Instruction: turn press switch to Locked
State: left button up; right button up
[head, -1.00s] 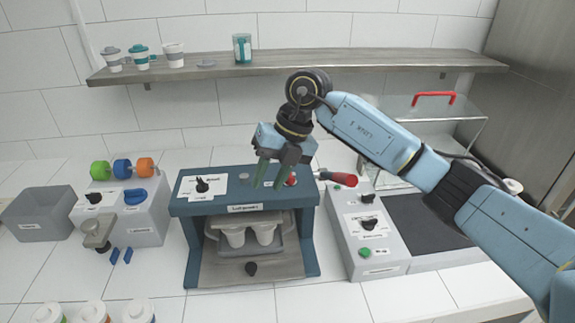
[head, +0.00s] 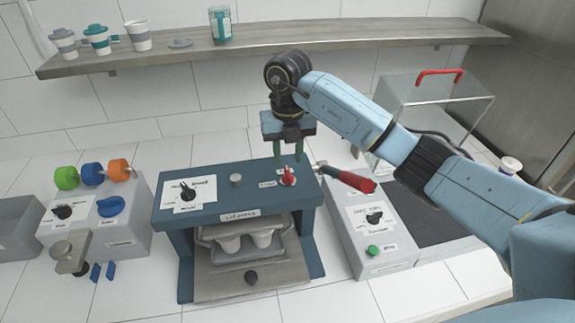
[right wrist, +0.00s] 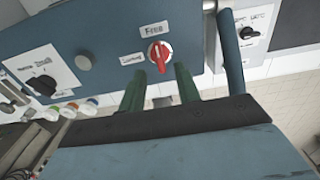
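The blue press (head: 237,194) stands in the middle of the counter. Its red switch (head: 287,176) is on the right of its top, and it also shows in the right wrist view (right wrist: 160,50). There the switch's white line runs roughly up and down, its upper end towards the "Free" label (right wrist: 154,28). The "Locked" label (right wrist: 132,59) lies to its left. My right gripper (head: 288,160) points down at the switch. Its green fingers are apart, one to each side of the switch in the wrist view, with nothing held. Contact cannot be told. My left gripper is out of view.
A black switch (head: 187,191) and a grey knob (head: 236,180) share the press top. A shelf (head: 270,42) runs behind.

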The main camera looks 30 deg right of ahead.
aim_at(288, 172)
notch_tip(288, 172, down, 4)
jog(key=shift+r+p, duration=0.1)
jog(key=shift+p, duration=0.2)
jog(key=shift+f, duration=0.35)
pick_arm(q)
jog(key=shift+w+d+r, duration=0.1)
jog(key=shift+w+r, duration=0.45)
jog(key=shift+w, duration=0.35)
pick_arm(e)
grip_shut()
